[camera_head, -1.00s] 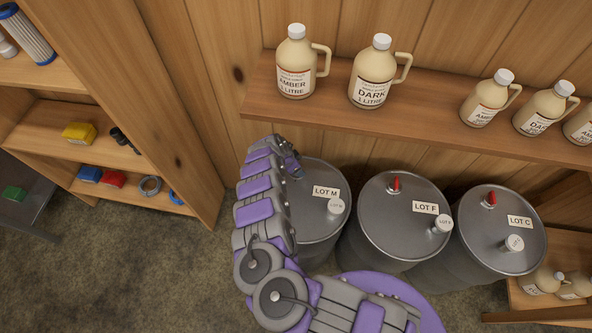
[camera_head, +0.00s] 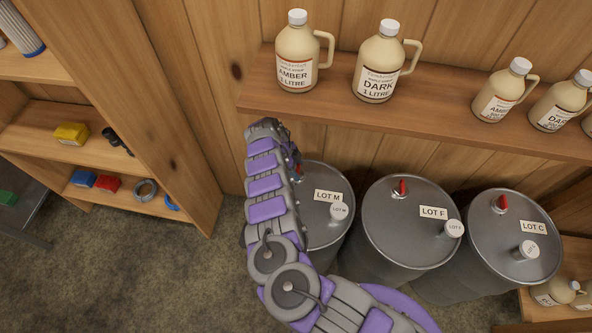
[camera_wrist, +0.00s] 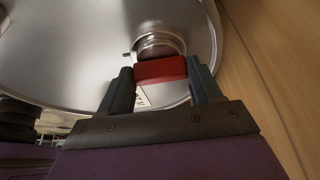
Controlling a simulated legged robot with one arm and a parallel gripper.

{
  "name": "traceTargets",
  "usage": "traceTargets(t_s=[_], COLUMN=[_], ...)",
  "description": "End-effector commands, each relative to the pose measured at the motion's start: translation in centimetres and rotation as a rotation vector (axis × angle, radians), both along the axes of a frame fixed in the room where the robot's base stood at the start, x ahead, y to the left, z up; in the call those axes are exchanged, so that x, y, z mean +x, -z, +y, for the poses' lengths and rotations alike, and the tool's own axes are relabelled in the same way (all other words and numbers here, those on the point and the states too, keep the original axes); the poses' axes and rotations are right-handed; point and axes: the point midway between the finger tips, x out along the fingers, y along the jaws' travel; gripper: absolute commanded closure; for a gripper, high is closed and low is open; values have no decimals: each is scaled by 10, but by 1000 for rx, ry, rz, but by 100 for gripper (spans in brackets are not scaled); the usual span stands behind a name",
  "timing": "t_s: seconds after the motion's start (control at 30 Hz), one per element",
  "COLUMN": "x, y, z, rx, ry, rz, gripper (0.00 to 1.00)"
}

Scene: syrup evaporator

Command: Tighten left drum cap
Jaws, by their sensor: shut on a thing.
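The left drum (camera_head: 325,233) is a grey metal drum labelled LOT M, standing at the left end of a row of drums. A white round LOT M tag piece (camera_head: 339,211) sits on its lid. In the wrist view, my gripper (camera_wrist: 162,72) has its dark fingers on both sides of the red cap handle (camera_wrist: 160,70), shut on it. The handle sits beside a round metal fitting (camera_wrist: 158,45) at the edge of the shiny lid (camera_wrist: 75,45). In the head view, my arm hides most of the gripper and the cap.
The LOT F drum (camera_head: 405,240) and LOT C drum (camera_head: 500,245) stand to the right, each with a red-handled cap. A wooden shelf (camera_head: 440,110) with several syrup jugs runs above the drums. A wooden rack (camera_head: 190,150) stands left; bare floor lies in front of it.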

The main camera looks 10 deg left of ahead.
Motion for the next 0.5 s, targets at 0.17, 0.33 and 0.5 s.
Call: traceTargets(t_s=[0.17, 0.33, 0.5], x=[1, 1, 1], y=[0, 0, 0], z=[4, 4, 4], rx=[7, 7, 7], ry=[24, 30, 30], rz=[-4, -5, -5], gripper=[67, 67, 67])
